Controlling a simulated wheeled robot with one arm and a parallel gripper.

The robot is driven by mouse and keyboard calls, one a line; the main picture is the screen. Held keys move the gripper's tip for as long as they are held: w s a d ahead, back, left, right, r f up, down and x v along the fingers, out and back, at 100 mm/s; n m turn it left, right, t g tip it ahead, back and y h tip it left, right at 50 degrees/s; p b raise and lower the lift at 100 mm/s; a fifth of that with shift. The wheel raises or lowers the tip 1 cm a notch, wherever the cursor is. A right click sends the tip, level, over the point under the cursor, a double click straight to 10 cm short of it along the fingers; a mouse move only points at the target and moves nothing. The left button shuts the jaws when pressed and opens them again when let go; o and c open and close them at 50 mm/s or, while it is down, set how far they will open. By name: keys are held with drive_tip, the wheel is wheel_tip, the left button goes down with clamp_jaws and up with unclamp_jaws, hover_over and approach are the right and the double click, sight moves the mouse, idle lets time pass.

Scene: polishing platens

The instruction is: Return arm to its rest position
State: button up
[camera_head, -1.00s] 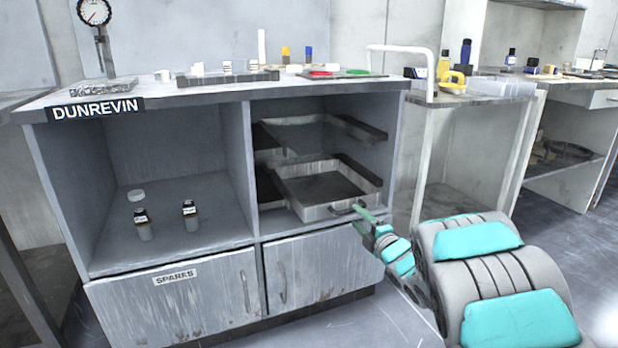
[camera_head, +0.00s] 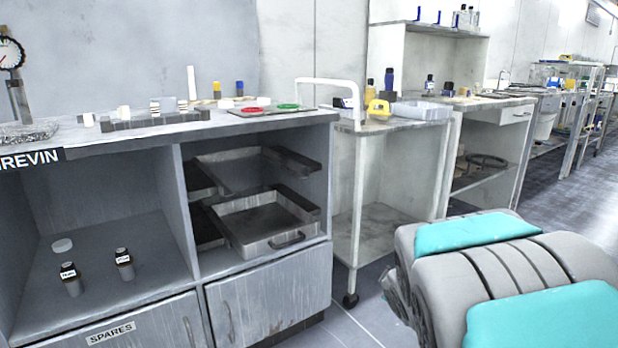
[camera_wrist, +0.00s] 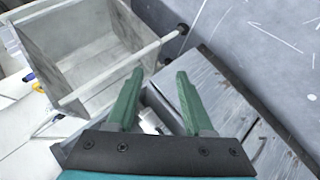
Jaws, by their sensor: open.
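My gripper (camera_wrist: 157,97) shows in the wrist view with its two green fingers apart and nothing between them. In the head view the gripper is hidden; only my grey and teal arm shows at the lower right. In the wrist view the fingers point towards a gap between a white trolley (camera_wrist: 88,45) and a grey cabinet front (camera_wrist: 232,125). The cabinet (camera_head: 265,300) stands at the left in the head view. Its metal drawer tray (camera_head: 268,242) is partly pulled out, and the arm is apart from it.
Two small dark-capped bottles (camera_head: 70,280) stand in the cabinet's left compartment. A white trolley (camera_head: 385,205) with a raised handle (camera_head: 327,82) stands right of the cabinet. Open floor (camera_head: 350,328) lies between the cabinet and my arm.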

drive_tip(key=s+a+m+g+p, duration=0.1)
drive_tip(key=s+m+g, duration=0.2)
drive_tip(key=s, duration=1)
drive_tip(key=s+a+r+m+g+y+p, duration=0.1)
drive_tip(key=s+m+g, duration=0.3)
drive_tip(key=s, duration=1)
drive_tip(key=s+a+m+g+p, duration=0.1)
drive_tip(key=s+m+g, duration=0.3)
drive_tip(key=s, duration=0.9)
drive_tip(key=shift+s+a+r+g, duration=0.15)
drive_tip(key=shift+s+a+g, duration=0.25)
drive_tip(key=shift+a+g, duration=0.2)
